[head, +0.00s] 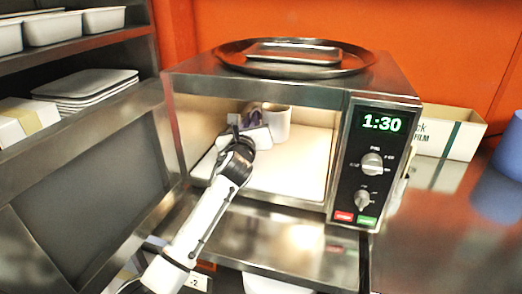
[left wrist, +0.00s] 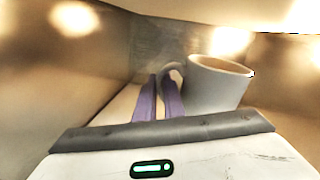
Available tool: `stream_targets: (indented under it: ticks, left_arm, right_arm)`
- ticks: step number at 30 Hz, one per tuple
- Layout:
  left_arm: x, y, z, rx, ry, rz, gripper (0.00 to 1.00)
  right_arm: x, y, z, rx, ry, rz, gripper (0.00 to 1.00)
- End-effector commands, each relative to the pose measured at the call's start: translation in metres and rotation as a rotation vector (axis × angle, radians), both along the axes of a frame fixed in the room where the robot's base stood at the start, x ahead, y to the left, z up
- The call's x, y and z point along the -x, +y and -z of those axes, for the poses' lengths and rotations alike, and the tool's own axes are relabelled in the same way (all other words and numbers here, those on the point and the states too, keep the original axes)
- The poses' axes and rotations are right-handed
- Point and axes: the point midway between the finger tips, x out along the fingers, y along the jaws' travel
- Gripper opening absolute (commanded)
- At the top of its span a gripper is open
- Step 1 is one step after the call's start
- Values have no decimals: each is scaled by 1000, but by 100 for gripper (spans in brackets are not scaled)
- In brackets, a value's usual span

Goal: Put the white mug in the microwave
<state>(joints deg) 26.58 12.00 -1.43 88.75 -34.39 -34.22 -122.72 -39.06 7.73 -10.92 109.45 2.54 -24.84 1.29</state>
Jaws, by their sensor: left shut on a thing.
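The white mug (head: 277,122) stands upright inside the microwave (head: 348,95), toward the back of the lit cavity. My left gripper (head: 251,112) reaches into the cavity from the front, just left of the mug. In the left wrist view, the purple fingers of my left gripper (left wrist: 160,88) are close together at the handle of the mug (left wrist: 218,86), shut on it. The mug's base is partly hidden in the wrist view. The microwave door (head: 85,165) is swung open to the left. My right gripper is not in view.
A round metal tray (head: 232,57) with a smaller tray on it lies on top of the microwave. The control panel (head: 373,165) shows 1:30. A shelf with white containers (head: 52,28) is at the left. A carton (head: 450,133) and a blue container (head: 508,145) stand right.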

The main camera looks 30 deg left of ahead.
Motion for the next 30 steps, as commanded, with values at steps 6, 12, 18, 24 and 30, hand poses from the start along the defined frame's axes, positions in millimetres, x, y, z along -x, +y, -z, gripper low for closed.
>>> stream_targets:
  ticks: [6, 12, 18, 24, 30]
  left_arm:
    - [0, -1, 36, 5, -4, 2, 0]
    - [0, -2, 57, 4, -3, 3, 0]
    - [0, -1, 77, 3, -5, 2, 0]
    - [0, -1, 77, 1, -6, 3, 0]
    - [1, -1, 83, 0, 1, 1, 10]
  right_arm:
    - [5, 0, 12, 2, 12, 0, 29]
    - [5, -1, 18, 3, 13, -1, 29]
    - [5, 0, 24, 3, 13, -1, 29]
    - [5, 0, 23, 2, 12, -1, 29]
    - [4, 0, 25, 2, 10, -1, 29]
